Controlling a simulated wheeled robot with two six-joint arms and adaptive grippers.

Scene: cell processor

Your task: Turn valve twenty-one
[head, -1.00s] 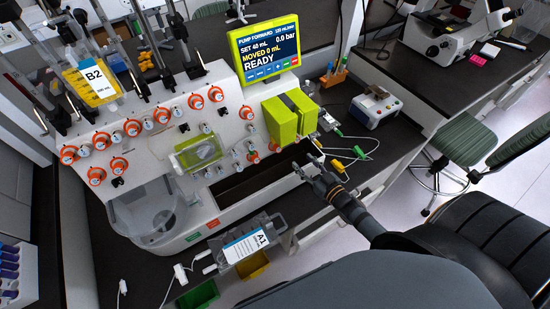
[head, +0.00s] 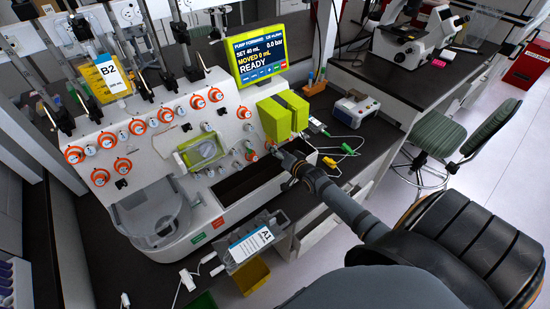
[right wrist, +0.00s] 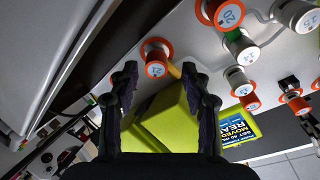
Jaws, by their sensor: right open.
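Valve twenty-one (right wrist: 155,70), a white knob with an orange ring and a small label that looks like 21, sits on the sloping white panel in the right wrist view. My right gripper (right wrist: 160,78) is open, with its two dark fingers on either side of my line to the knob. I cannot tell whether they touch it. In the head view my right gripper (head: 277,154) is at the right end of the panel, below the green blocks, and largely hides this valve. My left gripper is not in view.
Valve twenty (right wrist: 228,15) and other knobs stand close by on the panel. Green blocks (head: 283,116) stick out above my right gripper. The screen (head: 259,54) reads READY. A bag labelled A1 (head: 250,243) hangs at the front.

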